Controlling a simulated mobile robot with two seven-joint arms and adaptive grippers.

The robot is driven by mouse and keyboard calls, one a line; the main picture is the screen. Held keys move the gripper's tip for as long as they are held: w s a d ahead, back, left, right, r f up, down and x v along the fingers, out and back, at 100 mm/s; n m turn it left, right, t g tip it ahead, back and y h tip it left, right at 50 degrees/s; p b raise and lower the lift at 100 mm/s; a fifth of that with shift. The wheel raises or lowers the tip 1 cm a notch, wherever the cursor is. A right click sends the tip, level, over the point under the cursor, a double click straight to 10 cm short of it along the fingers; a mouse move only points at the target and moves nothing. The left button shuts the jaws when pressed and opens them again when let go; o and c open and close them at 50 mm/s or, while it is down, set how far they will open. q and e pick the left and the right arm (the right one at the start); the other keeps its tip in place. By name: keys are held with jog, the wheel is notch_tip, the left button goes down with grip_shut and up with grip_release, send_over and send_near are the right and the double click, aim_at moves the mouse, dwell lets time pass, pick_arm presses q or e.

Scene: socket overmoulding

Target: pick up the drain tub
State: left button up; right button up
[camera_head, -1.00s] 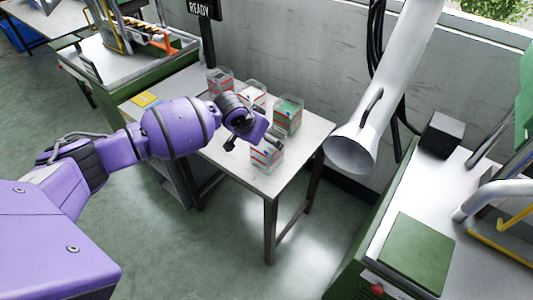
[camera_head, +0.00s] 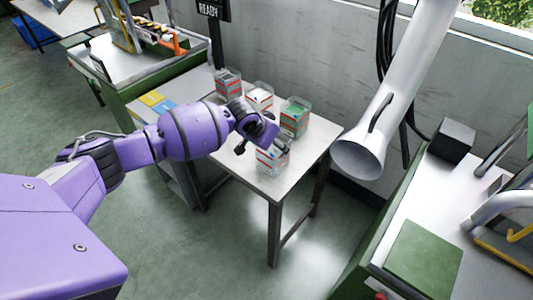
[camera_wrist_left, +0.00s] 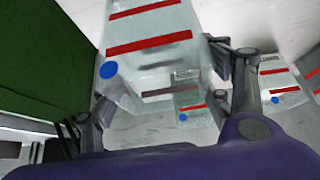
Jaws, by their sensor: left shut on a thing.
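A clear tub with red stripes (camera_head: 270,162) is at the front of the small table, in my left gripper (camera_head: 262,146). The gripper is shut on it, with one finger on each side. In the left wrist view the tub (camera_wrist_left: 150,40) fills the upper middle between the fingers (camera_wrist_left: 160,100), and a blue dot shows on its wall. I cannot read its label, so its name as the drain tub is not confirmed by print. I cannot tell whether its base touches the table. My right gripper is not in view.
Three similar tubs stand behind it: one with green contents (camera_head: 295,117), one in the middle (camera_head: 259,98) and one at left (camera_head: 228,82). The table (camera_head: 300,165) is bare at its front right. A white duct (camera_head: 362,150) hangs at right above a green-sided bench (camera_head: 385,235).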

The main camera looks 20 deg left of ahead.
pick_arm(q)
jog(key=shift+r, duration=0.1)
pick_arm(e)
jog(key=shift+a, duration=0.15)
pick_arm(q)
jog(key=w+r+p+v, duration=0.1)
jog(key=p+v, duration=0.1)
jog(key=v, duration=0.9)
jog(key=shift+s+a+r+n, duration=0.85)
jog(key=shift+s+a, duration=0.95)
jog(key=shift+s, duration=3.5)
jog(key=s+d+r+n+y, duration=0.2)
jog(key=d+r, duration=0.6)
jog(key=r, duration=0.2)
jog(key=shift+s+d+r, duration=0.3)
jog(key=shift+s+r, duration=0.05)
jog(key=shift+r, duration=0.05)
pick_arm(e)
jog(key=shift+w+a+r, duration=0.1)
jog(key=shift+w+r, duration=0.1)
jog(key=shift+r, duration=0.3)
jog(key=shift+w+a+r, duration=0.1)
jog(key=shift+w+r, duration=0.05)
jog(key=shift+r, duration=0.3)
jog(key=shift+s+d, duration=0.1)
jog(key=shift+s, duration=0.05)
